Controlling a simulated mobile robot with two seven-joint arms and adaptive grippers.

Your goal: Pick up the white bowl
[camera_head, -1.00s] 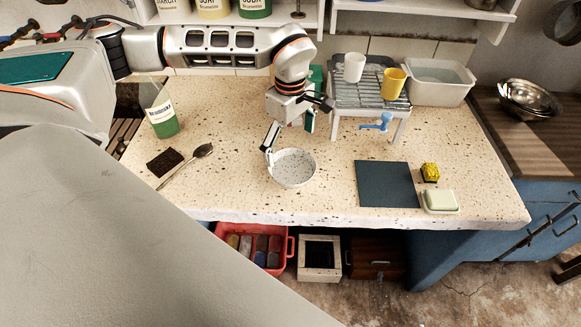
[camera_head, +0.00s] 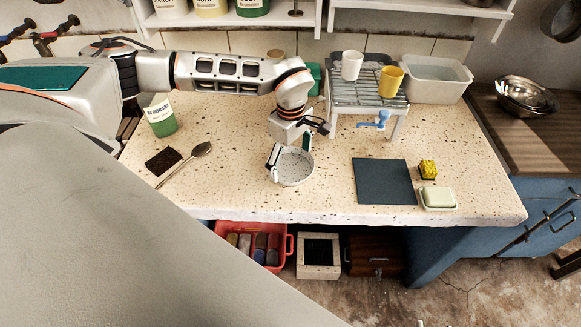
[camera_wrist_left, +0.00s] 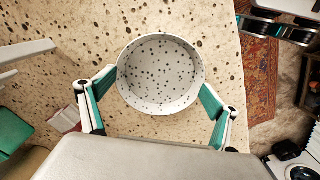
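The white speckled bowl (camera_head: 296,169) stands upright on the stone counter, left of the dark mat. My left gripper (camera_head: 290,160) is low over it, open, with one finger on each side of the rim. In the left wrist view, the bowl (camera_wrist_left: 160,75) is empty and lies between the two teal-padded fingertips (camera_wrist_left: 158,82). The fingertips are very close to its outer wall; I cannot tell whether they touch. My right gripper is not seen in the head view; teal and metal parts at the wrist view's upper right may belong to it, but their state is unclear.
A rack (camera_head: 368,93) with a white cup (camera_head: 352,65) and a yellow cup (camera_head: 391,82) stands behind the bowl. The counter's front edge is close.

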